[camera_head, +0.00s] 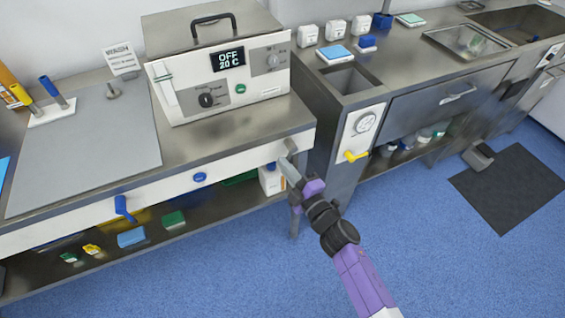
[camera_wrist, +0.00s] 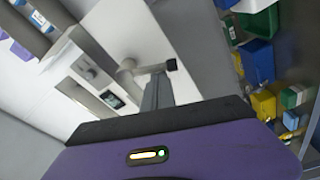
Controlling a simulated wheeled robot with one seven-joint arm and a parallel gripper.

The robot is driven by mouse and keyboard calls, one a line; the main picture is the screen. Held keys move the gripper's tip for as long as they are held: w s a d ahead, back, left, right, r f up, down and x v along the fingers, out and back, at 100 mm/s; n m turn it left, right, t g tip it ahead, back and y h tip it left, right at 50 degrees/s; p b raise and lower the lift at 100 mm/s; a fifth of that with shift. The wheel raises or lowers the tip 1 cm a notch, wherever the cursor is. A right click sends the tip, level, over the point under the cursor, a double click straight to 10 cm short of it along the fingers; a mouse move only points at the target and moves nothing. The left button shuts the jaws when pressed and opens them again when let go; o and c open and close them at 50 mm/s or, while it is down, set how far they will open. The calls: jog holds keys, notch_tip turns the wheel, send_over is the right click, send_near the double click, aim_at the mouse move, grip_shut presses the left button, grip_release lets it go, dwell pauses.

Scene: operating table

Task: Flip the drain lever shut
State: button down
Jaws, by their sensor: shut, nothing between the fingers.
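Several levers show and no label naming the drain lever is readable. A grey lever with a dark tip (camera_wrist: 150,69) sticks out from the white panel in the wrist view. In the head view a grey fitting (camera_head: 290,146) shows at the right end of the left bench's front. My gripper (camera_head: 284,163) is shut and empty beside it; its narrow fingers (camera_wrist: 157,92) point at the lever in the wrist view. Whether they touch is unclear. A blue lever (camera_head: 123,208) hangs down on the bench front at left. A yellow lever (camera_head: 355,156) sits on the right cabinet, about sideways.
A bath unit (camera_head: 218,75) reading "OFF 20 C" stands on the left bench above my gripper. A blue knob (camera_head: 199,177) sits on the bench front. Small coloured boxes lie on the lower shelf (camera_head: 190,235). The blue floor (camera_head: 440,260) is open at right, with a dark mat (camera_head: 510,190).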

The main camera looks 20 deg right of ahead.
jog(key=shift+d+f+n+g+p, duration=0.2)
jog(key=shift+d+n, duration=0.25)
jog(key=shift+n, duration=0.65)
jog(key=shift+d+f+n+g+p, duration=0.1)
jog(key=shift+d+f+n+p, duration=0.25)
jog(key=shift+n, duration=0.75)
jog(key=shift+d, duration=0.2)
jog(key=a+b, duration=0.1)
jog(key=a, duration=0.3)
jog(key=shift+s+a+f, duration=0.1)
jog(key=shift+s, duration=0.05)
jog(key=s+d, duration=0.1)
jog(key=s, duration=0.8)
jog(key=shift+d+b, duration=0.15)
jog(key=shift+b, duration=0.3)
jog(key=shift+w, duration=0.1)
